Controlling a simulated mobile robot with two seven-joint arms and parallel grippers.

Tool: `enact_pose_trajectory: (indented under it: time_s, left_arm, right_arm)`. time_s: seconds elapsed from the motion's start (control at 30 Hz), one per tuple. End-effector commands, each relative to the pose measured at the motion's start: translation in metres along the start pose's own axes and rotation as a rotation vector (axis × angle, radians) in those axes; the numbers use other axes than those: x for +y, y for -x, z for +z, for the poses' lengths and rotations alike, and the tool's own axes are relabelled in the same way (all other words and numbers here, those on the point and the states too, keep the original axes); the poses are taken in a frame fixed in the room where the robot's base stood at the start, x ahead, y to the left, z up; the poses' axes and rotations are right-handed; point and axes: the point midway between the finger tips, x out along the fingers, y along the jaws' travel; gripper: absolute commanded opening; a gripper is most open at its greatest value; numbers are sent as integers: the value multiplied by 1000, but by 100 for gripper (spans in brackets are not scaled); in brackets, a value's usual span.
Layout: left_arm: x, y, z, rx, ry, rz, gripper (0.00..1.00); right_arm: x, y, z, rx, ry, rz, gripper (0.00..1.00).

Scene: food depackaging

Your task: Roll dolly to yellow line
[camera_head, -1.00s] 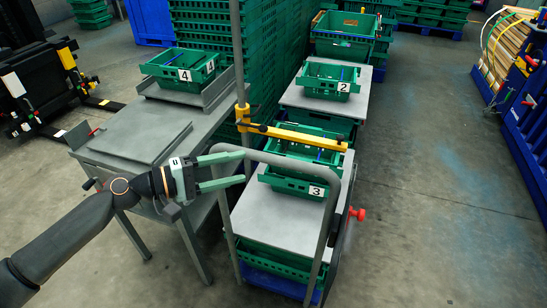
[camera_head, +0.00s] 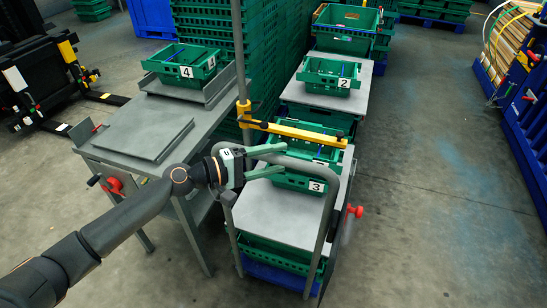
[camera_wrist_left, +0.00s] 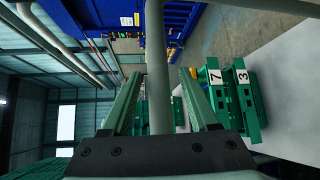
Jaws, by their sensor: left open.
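The dolly (camera_head: 275,210) stands right of centre, with a grey top and a tubular grey push handle (camera_head: 323,232) at its near end. Green crates (camera_head: 290,183) sit on it, the front one marked 3. My left gripper (camera_head: 284,159) is open at the top bar of the handle. In the left wrist view, the handle bar (camera_wrist_left: 155,50) lies between the two open fingers of my left gripper (camera_wrist_left: 161,77). Contact with the bar cannot be told. My right gripper is out of view. I see no clear yellow line on the floor.
A grey table (camera_head: 130,155) with crate 4 (camera_head: 183,68) stands left of the dolly. A yellow bar (camera_head: 295,132) on a post crosses above the dolly's crates. Another dolly with crate 2 (camera_head: 328,78) stands behind. The floor to the right (camera_head: 435,180) is clear.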

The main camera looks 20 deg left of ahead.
Motion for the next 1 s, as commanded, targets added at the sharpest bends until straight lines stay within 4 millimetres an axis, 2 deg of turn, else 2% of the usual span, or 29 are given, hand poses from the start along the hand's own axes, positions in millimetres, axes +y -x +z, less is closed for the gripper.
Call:
enact_pose_trajectory:
  time_s: [0.07, 0.57, 1.0]
  left_arm:
    - [0, 0, 0, 0, 0, 0, 55]
    - [0, 0, 0, 0, 1, 0, 0]
    - [-1, 1, 0, 0, 1, -1, 0]
  right_arm:
    - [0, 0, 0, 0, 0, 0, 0]
    - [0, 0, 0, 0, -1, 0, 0]
    - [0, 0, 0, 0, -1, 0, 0]
